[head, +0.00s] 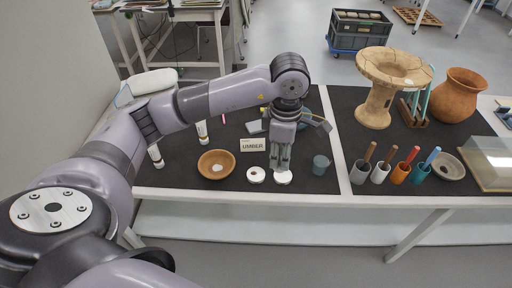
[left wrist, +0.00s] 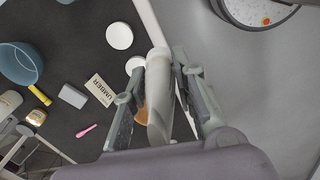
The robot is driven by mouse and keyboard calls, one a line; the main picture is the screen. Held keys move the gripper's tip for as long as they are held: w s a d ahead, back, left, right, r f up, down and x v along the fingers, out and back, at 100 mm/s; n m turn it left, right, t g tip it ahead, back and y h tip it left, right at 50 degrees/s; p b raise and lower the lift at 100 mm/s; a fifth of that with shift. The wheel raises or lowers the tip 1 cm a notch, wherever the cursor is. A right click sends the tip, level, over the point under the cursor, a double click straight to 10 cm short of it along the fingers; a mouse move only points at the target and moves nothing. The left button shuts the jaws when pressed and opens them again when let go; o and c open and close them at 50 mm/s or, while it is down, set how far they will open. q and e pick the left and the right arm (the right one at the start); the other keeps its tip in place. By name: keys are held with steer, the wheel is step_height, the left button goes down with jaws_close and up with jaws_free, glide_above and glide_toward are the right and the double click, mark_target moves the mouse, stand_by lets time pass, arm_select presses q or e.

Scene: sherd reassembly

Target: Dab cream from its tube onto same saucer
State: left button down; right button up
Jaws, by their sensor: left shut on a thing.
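My left gripper (head: 281,168) points down over the front of the dark table and is shut on a white tube (left wrist: 160,95), which shows between the fingers in the left wrist view. In the head view the fingers mostly hide the tube. A plain white saucer (head: 284,178) lies right below the fingertips; I cannot tell whether the tube touches it. A second white saucer (head: 256,175) with a dark dab lies just left of it. Both saucers (left wrist: 119,36) also show in the left wrist view, the second (left wrist: 134,64) partly covered. My right gripper is out of view.
An UMBER sign (head: 252,145) stands behind the saucers. An orange-brown bowl (head: 216,165) is on the left, a grey cup (head: 321,165) on the right. Two other tubes (head: 202,129) (head: 156,156) stand farther left. Pots and brush holders (head: 380,173) occupy the right table.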

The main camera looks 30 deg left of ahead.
arm_select(q)
step_height(320, 180, down, 2)
steer(key=w+a+n, duration=0.2)
steer(key=n, duration=0.9)
steer(key=n+g+b, duration=0.1)
steer(key=n+b, duration=0.1)
steer(key=n, duration=2.5)
glide_above(256, 173)
steer(key=shift+h, duration=0.4)
step_height(256, 173, down, 12)
steer(key=shift+f+b, duration=0.35)
steer(key=shift+f, duration=0.3)
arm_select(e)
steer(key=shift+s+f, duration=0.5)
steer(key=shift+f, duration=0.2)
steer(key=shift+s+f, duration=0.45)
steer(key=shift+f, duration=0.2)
arm_select(q)
steer(key=shift+f, duration=0.3)
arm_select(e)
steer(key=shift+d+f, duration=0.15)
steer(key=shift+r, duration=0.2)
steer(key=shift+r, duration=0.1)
